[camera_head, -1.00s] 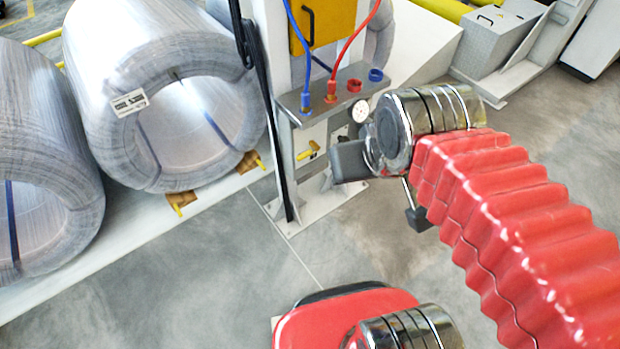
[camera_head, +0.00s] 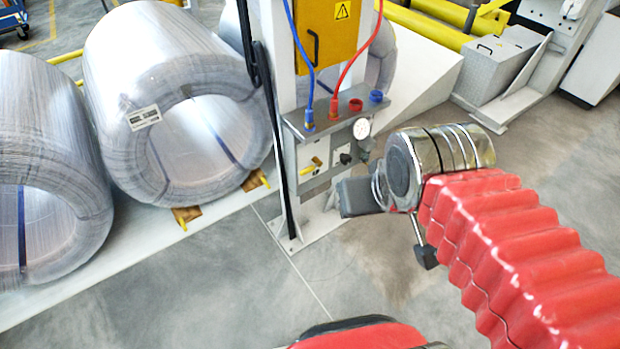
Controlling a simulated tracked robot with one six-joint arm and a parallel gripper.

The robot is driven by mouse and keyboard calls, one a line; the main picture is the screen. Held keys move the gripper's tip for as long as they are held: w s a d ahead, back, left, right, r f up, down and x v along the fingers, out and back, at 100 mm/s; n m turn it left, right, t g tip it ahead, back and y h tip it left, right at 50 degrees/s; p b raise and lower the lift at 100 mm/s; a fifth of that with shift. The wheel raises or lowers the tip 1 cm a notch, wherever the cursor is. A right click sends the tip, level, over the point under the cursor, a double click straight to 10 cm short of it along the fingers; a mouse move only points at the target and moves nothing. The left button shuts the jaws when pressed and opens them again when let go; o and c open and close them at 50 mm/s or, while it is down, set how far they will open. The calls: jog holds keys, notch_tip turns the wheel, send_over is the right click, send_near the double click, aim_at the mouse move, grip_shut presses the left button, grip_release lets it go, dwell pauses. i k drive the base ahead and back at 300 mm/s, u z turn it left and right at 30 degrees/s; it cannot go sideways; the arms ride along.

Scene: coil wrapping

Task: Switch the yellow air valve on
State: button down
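The yellow air valve (camera_head: 312,165) is a small yellow handle on the front of a grey box, under a metal shelf on the white column. The handle lies tilted, its right end higher. A round white pressure gauge (camera_head: 361,128) sits to its right. My arm reaches in from the right in a red ribbed sleeve. Its dark grey end, my gripper (camera_head: 358,196), is below and right of the valve, apart from it in the picture. The fingers cannot be made out, so its opening is unclear.
A blue hose and a red hose plug into the metal shelf (camera_head: 343,113), beside red and blue caps. A yellow cabinet (camera_head: 330,35) is above. Large wire coils (camera_head: 172,100) lie on a white platform at left. The grey floor (camera_head: 225,270) in front is clear.

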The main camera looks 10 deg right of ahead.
aim_at(319, 164)
jog(key=u, duration=0.75)
jog(key=i, duration=1)
